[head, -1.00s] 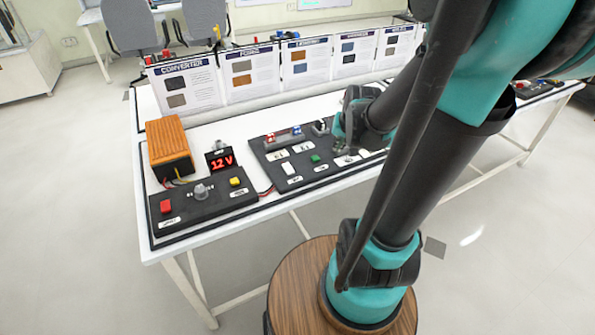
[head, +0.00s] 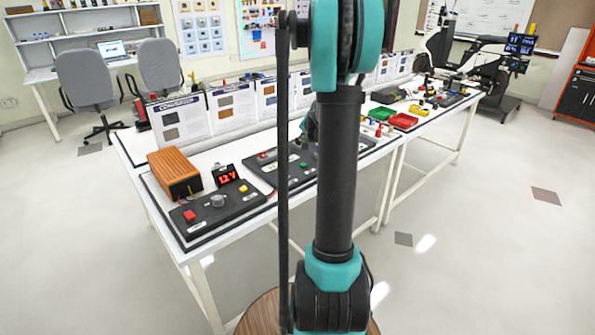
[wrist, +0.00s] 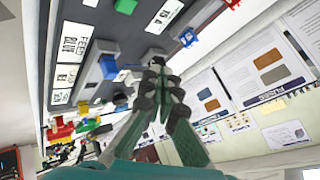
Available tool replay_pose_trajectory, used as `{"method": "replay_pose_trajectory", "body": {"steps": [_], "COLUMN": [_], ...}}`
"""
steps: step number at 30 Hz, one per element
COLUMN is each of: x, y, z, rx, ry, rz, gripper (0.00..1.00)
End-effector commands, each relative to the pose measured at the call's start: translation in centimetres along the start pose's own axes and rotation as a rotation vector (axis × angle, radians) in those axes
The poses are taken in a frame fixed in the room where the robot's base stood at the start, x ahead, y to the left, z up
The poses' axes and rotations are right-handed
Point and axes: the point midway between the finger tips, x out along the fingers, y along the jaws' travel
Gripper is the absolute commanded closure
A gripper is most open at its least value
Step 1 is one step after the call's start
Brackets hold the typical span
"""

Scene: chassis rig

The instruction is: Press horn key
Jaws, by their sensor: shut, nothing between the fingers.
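I cannot tell which key is the horn key; the small labels are too small or tilted to read for sure. A dark key panel (head: 285,180) lies on the white table, partly hidden behind my arm. A green key (head: 303,165) shows on it. In the wrist view the dark panel (wrist: 110,35) is seen tilted, with a green key (wrist: 125,5), white labels and a blue part (wrist: 108,67). My gripper (wrist: 157,62) is shut and empty, its fingertips in front of the panel's edge area. In the head view it is mostly hidden behind my arm.
A second dark panel (head: 213,216) holds a red button (head: 190,216), a knob and a yellow button (head: 243,188). An orange finned box (head: 174,173) and a 12 V display (head: 225,174) stand behind it. Upright cards (head: 180,123) line the back. Red and green trays sit further right.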

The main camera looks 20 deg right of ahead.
Motion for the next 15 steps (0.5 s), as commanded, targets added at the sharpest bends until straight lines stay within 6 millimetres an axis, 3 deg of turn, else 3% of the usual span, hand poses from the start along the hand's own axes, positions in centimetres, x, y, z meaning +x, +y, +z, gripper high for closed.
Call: {"method": "replay_pose_trajectory", "body": {"steps": [15], "x": [0.84], "y": [0.59], "z": [0.6], "rx": [-0.001], "ry": [0.0], "rz": [0.0], "gripper": [1.0]}}
